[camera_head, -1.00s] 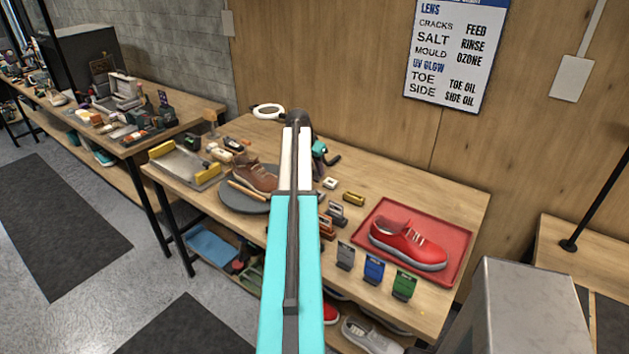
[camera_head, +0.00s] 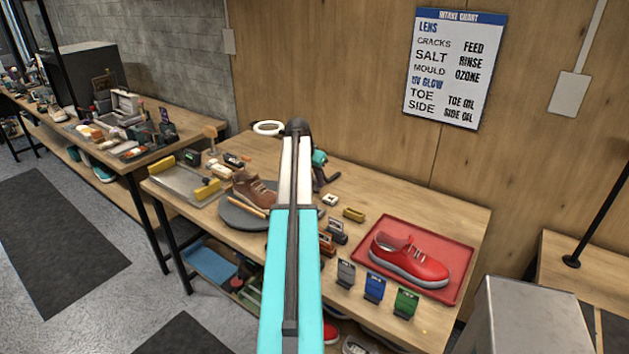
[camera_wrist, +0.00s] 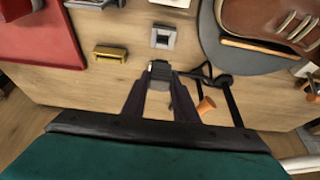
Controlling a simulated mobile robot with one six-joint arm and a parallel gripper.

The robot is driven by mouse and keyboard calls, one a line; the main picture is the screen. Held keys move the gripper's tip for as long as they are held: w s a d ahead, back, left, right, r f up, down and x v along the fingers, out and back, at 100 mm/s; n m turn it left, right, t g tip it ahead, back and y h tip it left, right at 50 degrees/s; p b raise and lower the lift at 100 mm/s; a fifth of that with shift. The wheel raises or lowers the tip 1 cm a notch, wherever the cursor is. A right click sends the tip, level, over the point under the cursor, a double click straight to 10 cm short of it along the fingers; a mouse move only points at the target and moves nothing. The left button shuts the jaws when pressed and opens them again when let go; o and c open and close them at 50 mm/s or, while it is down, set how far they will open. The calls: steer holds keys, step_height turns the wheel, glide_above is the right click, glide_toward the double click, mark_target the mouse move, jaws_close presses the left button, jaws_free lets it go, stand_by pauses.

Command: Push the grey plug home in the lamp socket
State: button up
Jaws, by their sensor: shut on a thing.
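In the wrist view my gripper (camera_wrist: 160,76) is shut on a small dark grey block, which I take for the grey plug (camera_wrist: 160,68). A pale grey square block with a dark middle, likely the lamp socket (camera_wrist: 163,37), lies on the wooden table just beyond the plug. A strip of bare wood shows between them in this view; their height difference I cannot tell. In the head view the likely socket (camera_head: 330,199) shows right of my arm. My gripper there is partly hidden behind the arm, and the plug cannot be made out.
A brown shoe (camera_head: 254,188) stands on a dark round turntable (camera_head: 242,218) close by. A brass-coloured block (camera_head: 353,214) and a red tray (camera_head: 455,283) with a red shoe lie to the right. In the wrist view a black cable-like loop (camera_wrist: 219,82) and an orange piece (camera_wrist: 206,105) show beside my fingers.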

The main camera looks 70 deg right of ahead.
steer(key=shift+w+d+r, duration=0.1)
steer(key=shift+w+d, duration=0.1)
steer(key=shift+d, duration=0.2)
steer(key=s+d+f+p, duration=0.1)
steer(key=s+d+p, duration=0.2)
steer(key=d, duration=0.5)
steer(key=shift+d+f, duration=0.3)
steer(key=shift+d, duration=0.1)
steer(key=shift+f+b, duration=1.45)
steer(key=shift+f, duration=1.45)
steer(key=shift+f+b, duration=0.95)
steer(key=shift+f, duration=0.4)
stand_by(1.0)
steer(key=o, duration=1.1)
steer(key=shift+c, duration=0.2)
steer(key=shift+r, duration=0.1)
